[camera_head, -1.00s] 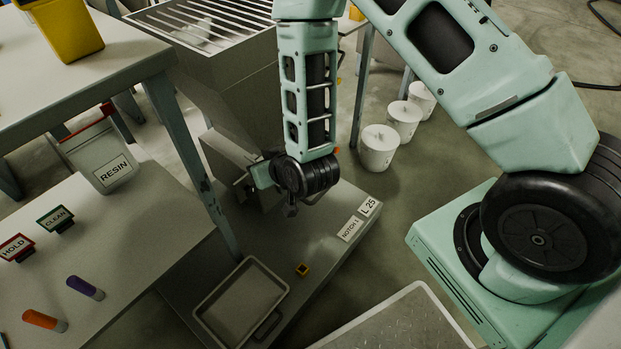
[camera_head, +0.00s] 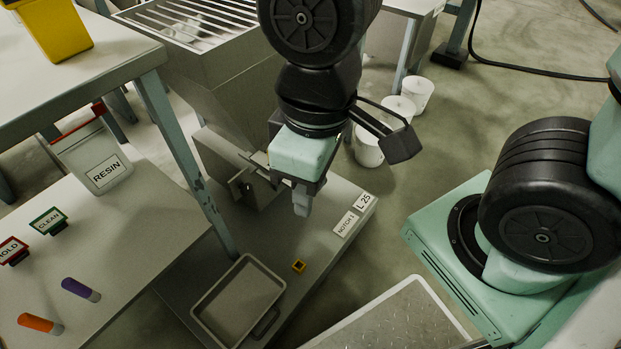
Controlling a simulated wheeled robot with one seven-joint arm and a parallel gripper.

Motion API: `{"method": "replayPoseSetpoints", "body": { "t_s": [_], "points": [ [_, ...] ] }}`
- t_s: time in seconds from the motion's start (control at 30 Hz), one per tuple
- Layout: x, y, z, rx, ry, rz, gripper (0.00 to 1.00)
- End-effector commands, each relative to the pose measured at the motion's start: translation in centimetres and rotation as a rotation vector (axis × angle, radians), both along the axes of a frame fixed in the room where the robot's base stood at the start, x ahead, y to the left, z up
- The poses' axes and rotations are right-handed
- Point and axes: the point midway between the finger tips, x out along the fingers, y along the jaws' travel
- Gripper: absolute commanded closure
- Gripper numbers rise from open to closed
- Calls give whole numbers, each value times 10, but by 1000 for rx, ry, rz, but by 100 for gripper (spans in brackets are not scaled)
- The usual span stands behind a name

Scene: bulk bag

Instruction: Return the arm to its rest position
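My arm comes down from the top of the head view, with its black wrist above a mint-green gripper body. My gripper (camera_head: 302,203) points down in front of the grey hopper, above the low platform. A grey fingertip shows, but the fingers are seen from the side, so their opening is unclear. I see nothing held. A black bracket juts out from the wrist to the right. My mint-green base (camera_head: 440,235) and a large black arm joint are at the right.
The grated hopper (camera_head: 240,75) stands behind my gripper. White buckets (camera_head: 417,95) stand behind the arm.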

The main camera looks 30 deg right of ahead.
Motion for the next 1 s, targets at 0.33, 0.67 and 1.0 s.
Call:
{"method": "replayPoseSetpoints", "body": {
  "t_s": [0.33,0.67,1.0],
  "points": [
    [0,0,7,1,1,-1,66],
    [1,1,88,1,0,-2,66],
    [1,1,198,1,0,-3,66]
  ]
}}
